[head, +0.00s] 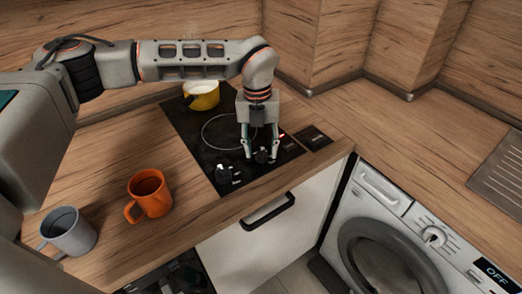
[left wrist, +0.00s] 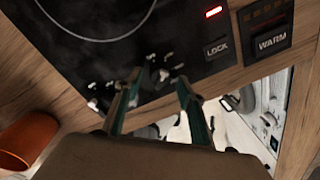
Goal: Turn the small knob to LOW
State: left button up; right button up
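The black cooktop (head: 190,135) has two dark control knobs near its front edge. One knob (head: 224,174) stands to the left, and the other, smaller-looking knob (head: 262,156) is to the right. My left gripper (head: 261,157) points down over the right knob, with one finger on each side of it. The fingers are apart in the left wrist view (left wrist: 159,78), and small pale marks and a knob shape show between and beyond their tips. I cannot tell whether they touch the knob. The knob's pointer and the LOW mark are not readable. My right gripper is not in view.
A yellow pot (head: 201,95) stands at the cooktop's back. An orange mug (head: 150,193) and a grey mug (head: 68,232) stand left on the wooden counter. A WARM panel (left wrist: 271,41) lies right of the cooktop. A washing machine (head: 390,240) is below, right.

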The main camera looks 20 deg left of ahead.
pick_arm(q)
notch_tip(320, 180, up, 11)
jog(key=shift+a, duration=0.2)
jog(key=shift+s+f, duration=0.15)
dwell(0.4)
